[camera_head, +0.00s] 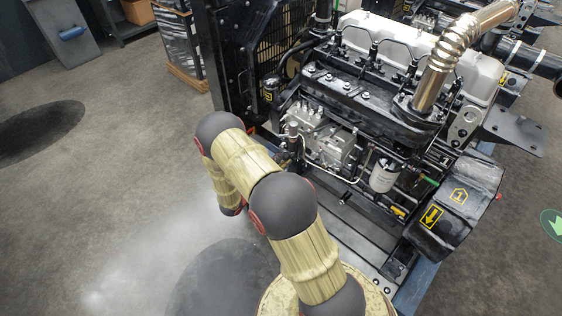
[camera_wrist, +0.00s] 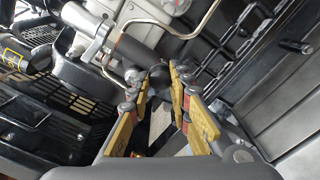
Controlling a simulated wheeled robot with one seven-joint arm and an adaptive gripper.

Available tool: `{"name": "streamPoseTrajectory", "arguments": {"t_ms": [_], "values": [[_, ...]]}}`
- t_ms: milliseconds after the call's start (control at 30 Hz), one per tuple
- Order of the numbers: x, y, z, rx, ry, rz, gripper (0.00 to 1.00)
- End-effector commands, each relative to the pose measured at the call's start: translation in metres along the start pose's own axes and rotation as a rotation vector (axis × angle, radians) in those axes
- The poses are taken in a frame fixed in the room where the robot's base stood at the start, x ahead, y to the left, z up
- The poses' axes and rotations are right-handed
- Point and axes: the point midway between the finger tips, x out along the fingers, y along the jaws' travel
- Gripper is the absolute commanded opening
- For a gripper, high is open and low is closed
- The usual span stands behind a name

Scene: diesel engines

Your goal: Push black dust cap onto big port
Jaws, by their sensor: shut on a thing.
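My gripper (camera_wrist: 160,84) is in the wrist view, with its yellow-sided fingers closed in on a small black round cap (camera_wrist: 159,74). The cap is dark against dark parts, so its outline is hard to tell. A dark cylindrical fitting (camera_wrist: 138,52) lies just beyond the fingertips; I cannot tell whether the cap touches it or whether it is the big port. In the head view my arm reaches to the engine's left side, by the fuel pump (camera_head: 303,118). My gripper is mostly hidden there behind the arm.
The diesel engine (camera_head: 365,85) fills the right of the head view. A bent metal pipe (camera_wrist: 193,30) and a silver cylinder (camera_wrist: 84,18) are close to the fingertips. A white filter (camera_head: 384,176) stands to the right. The floor at left is open.

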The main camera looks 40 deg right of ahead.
Motion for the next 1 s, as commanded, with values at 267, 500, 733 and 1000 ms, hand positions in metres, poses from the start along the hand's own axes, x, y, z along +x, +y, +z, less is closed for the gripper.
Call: {"name": "streamPoseTrajectory", "arguments": {"t_ms": [267, 500, 733, 1000], "values": [[0.0002, -0.0001, -0.0001, 0.000, 0.001, 0.000, 0.28], [0.0002, -0.0002, 0.0000, 0.000, 0.000, 0.000, 0.41], [0.0003, -0.0003, 0.0000, 0.000, 0.000, 0.000, 0.40], [0.0002, -0.0003, 0.0000, 0.000, 0.000, 0.000, 0.38]]}}
